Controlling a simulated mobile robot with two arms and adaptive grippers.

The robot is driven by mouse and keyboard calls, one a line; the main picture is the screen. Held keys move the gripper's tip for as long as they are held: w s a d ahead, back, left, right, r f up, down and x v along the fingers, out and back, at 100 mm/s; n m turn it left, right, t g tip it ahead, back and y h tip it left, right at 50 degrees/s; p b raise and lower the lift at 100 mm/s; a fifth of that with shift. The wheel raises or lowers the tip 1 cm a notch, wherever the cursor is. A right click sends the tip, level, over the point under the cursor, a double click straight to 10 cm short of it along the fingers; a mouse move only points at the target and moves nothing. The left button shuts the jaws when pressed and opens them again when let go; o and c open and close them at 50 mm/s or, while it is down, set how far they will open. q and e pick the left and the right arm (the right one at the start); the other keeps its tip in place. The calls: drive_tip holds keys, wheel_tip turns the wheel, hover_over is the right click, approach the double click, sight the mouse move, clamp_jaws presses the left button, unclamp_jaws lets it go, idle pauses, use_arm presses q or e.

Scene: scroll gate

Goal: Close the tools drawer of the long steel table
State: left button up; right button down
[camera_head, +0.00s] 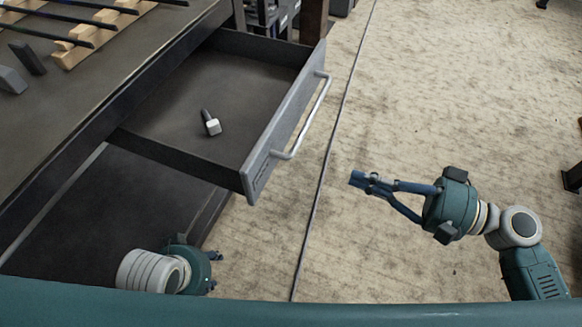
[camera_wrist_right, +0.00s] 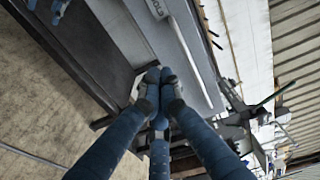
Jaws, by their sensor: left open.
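The drawer (camera_head: 250,85) of the table stands pulled out, with a grey front panel (camera_head: 262,168) and a pale bar handle (camera_head: 318,112). A small dark-handled tool with a pale head (camera_head: 212,127) lies inside it. My right gripper (camera_head: 357,181) is on the floor side of the drawer front, pointing toward it, with its fingertips together and nothing seen between them. In the right wrist view, the fingertips (camera_wrist_right: 159,78) overlap the drawer front beside the handle (camera_wrist_right: 190,62); contact cannot be told. My left gripper (camera_head: 214,272) is low, below the drawer in the picture, partly hidden, open.
The dark tabletop (camera_head: 60,125) at the left carries wooden racks (camera_head: 90,40) with long dark rods, and grey blocks (camera_head: 10,80). A dark lower surface (camera_head: 100,215) lies below the drawer. The floor (camera_head: 450,90) to the right is largely clear.

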sight(291, 156)
use_arm(q)
drive_tip(key=shift+s+r+p, duration=0.1)
drive_tip(key=shift+r+p, duration=0.35)
drive_tip(key=shift+r, duration=0.25)
use_arm(e)
drive_tip(key=shift+y, duration=0.3)
drive_tip(key=x, duration=0.9)
drive_tip(key=s+r+x, duration=0.1)
drive_tip(key=x, duration=0.4)
drive_tip(key=shift+a, duration=0.35)
